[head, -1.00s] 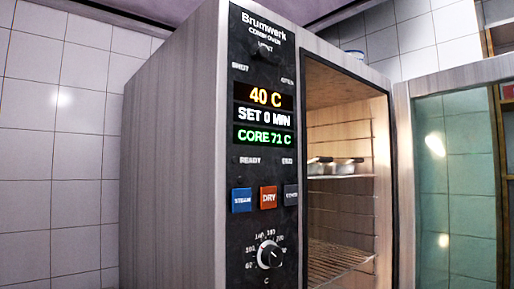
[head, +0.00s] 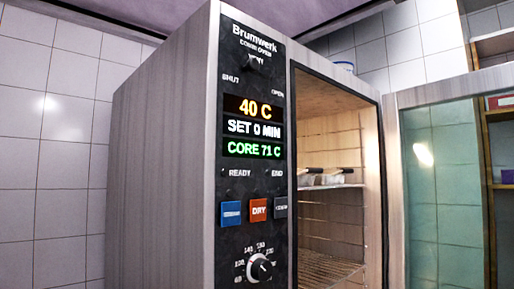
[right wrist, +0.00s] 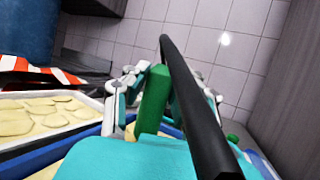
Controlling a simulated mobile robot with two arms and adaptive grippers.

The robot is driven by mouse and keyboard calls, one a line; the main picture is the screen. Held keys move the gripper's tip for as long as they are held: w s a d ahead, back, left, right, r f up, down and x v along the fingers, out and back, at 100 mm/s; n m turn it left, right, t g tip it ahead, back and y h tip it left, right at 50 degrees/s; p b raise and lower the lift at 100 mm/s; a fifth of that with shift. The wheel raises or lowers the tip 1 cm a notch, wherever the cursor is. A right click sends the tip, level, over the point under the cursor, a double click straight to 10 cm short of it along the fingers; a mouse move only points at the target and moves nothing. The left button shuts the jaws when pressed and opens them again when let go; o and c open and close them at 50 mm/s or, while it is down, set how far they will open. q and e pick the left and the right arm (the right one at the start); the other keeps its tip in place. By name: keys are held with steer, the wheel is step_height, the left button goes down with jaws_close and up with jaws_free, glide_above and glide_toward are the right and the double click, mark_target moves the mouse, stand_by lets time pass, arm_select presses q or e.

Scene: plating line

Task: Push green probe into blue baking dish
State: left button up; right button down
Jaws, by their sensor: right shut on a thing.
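In the right wrist view my right gripper (right wrist: 160,88) is shut on the green probe (right wrist: 151,102), a green block held upright between the grey and white fingers. A long black bar crosses in front of it. The blue baking dish (right wrist: 48,151) lies below and behind the gripper, with its blue rim showing on both sides. Pale slices show inside at its left. The teal part of my wrist hides much of the dish. The probe's lower end is hidden, so I cannot tell whether it touches the food. My left gripper is in neither view.
A white dish (right wrist: 88,101) of pale slices stands at left, near a red-striped cloth (right wrist: 38,70). In the head view the oven (head: 160,160) is open, its glass door (head: 445,200) swung right. Small pans sit on its rack. The display reads CORE 71 C.

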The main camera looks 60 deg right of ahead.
steer(key=shift+r+p, duration=3)
steer(key=shift+r, duration=0.35)
